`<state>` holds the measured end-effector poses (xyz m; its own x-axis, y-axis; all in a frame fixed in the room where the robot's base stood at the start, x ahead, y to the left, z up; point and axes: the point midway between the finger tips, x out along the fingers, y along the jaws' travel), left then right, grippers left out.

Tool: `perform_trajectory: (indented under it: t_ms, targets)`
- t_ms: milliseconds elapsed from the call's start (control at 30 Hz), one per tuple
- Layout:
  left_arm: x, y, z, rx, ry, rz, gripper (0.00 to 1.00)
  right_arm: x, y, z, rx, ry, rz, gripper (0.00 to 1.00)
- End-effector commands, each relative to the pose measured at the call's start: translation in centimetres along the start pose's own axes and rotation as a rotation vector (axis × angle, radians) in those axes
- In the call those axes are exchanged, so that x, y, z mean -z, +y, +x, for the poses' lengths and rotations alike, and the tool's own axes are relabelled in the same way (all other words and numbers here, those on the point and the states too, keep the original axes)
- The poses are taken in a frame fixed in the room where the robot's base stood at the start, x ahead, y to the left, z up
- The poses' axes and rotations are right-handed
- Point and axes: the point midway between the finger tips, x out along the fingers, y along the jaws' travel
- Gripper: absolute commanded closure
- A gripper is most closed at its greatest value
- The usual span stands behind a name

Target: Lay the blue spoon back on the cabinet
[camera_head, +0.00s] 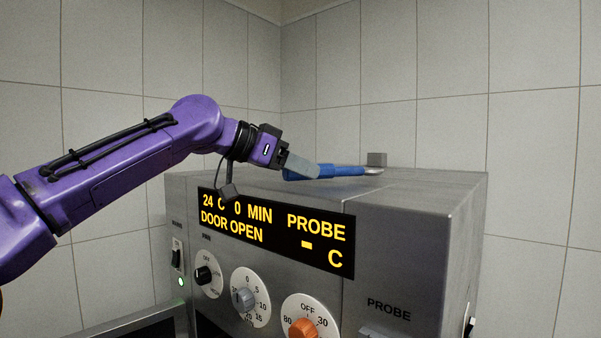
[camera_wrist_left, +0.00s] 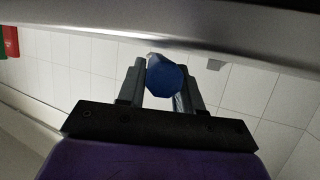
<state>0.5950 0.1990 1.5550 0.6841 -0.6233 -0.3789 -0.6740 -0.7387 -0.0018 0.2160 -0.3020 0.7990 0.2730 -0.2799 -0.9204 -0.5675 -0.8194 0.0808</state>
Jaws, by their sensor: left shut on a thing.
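The blue spoon (camera_head: 338,171) is at the top of the grey metal cabinet (camera_head: 420,200), with its handle toward the left and its metal end toward the right. My left gripper (camera_head: 300,167) is shut on the left end of the handle. In the left wrist view the round blue handle end (camera_wrist_left: 165,78) sits between the two fingers of my left gripper (camera_wrist_left: 160,85). The spoon lies low along the cabinet top; I cannot tell whether it touches it. My right gripper is not in view.
A small grey block (camera_head: 377,159) stands on the cabinet top just behind the spoon's metal end. The cabinet front has a lit display (camera_head: 275,230) and several dials. The right part of the cabinet top is clear. Tiled walls stand behind.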

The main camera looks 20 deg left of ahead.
Motion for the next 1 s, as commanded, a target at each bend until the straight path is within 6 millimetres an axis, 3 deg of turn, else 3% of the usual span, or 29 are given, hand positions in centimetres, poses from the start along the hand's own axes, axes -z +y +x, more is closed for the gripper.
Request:
perform_trajectory:
  t_ms: [333,367,400,433,767,867,1000]
  targets:
    - [-0.6,0.1,0.3,-0.001,0.001,0.001,1.00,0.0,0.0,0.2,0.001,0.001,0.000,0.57]
    - [-0.5,0.1,0.3,-0.001,0.000,0.001,0.55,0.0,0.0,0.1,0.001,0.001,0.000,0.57]
    - [-0.5,0.1,0.3,-0.001,0.000,0.001,0.42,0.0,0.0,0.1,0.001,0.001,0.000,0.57]
    - [-0.5,0.1,0.2,-0.001,0.000,0.001,0.40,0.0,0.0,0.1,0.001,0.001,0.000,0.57]
    - [-0.4,0.1,-0.2,0.000,0.002,0.001,0.40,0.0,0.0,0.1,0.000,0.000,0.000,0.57]
    - [-0.5,0.0,-1.9,0.001,0.004,0.000,0.40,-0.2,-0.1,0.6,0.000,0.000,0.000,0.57]
    - [-0.5,0.0,-5.5,0.001,0.005,0.001,0.40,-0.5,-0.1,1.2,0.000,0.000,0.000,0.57]
